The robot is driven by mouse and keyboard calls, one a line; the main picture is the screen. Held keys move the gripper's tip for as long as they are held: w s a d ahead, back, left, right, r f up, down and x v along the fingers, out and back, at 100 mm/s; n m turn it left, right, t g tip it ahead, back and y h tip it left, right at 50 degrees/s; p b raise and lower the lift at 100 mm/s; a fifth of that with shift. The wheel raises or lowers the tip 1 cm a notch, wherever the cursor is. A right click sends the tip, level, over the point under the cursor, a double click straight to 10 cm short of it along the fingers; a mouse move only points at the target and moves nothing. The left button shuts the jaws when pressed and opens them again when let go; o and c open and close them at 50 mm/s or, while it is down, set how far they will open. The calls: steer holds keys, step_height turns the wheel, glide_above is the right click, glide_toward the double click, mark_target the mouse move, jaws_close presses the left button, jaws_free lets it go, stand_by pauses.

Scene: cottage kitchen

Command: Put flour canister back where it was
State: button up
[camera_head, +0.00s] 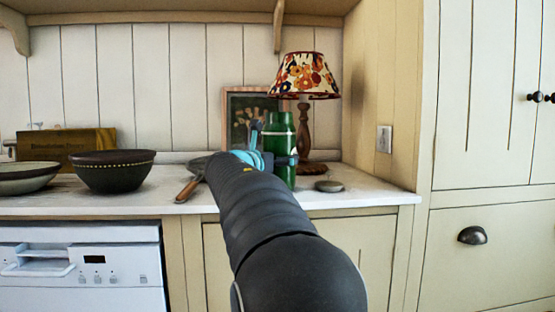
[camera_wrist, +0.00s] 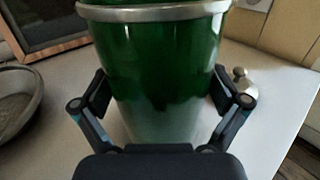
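The flour canister, which I take to be the green canister (camera_head: 280,142) with a pale metal band, stands upright over the white counter, left of and in front of the lamp. In the wrist view the green canister (camera_wrist: 160,62) fills the middle, between my fingers. My gripper (camera_head: 272,160) reaches it from the front. In the wrist view the fingers of my gripper (camera_wrist: 161,92) appear to press on both its sides. The canister's base is partly hidden, so I cannot tell whether it touches the counter.
A patterned lamp (camera_head: 305,78) and a picture frame (camera_head: 238,118) stand behind. A small grey round thing (camera_head: 328,186) lies right of the canister. A pan (camera_head: 192,182), a dark bowl (camera_head: 113,172) and a wooden box (camera_head: 62,146) are left. The counter's right end is clear.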

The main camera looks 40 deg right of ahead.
steer(key=shift+r, duration=0.15)
steer(key=v, duration=1.2)
steer(key=s+a+f+m+y, duration=0.5)
steer(key=s+a+f+m, duration=0.2)
steer(key=f, duration=0.4)
steer(key=s+a+f+m+y, duration=0.6)
steer(key=s+a+f, duration=0.3)
steer(key=f, duration=0.3)
steer(key=s+a+f+m+y, duration=0.5)
steer(key=s+a+f+m, duration=0.4)
steer(key=s+f, duration=0.1)
steer(key=shift+f+g+y, duration=0.4)
steer(key=shift+f, duration=0.25)
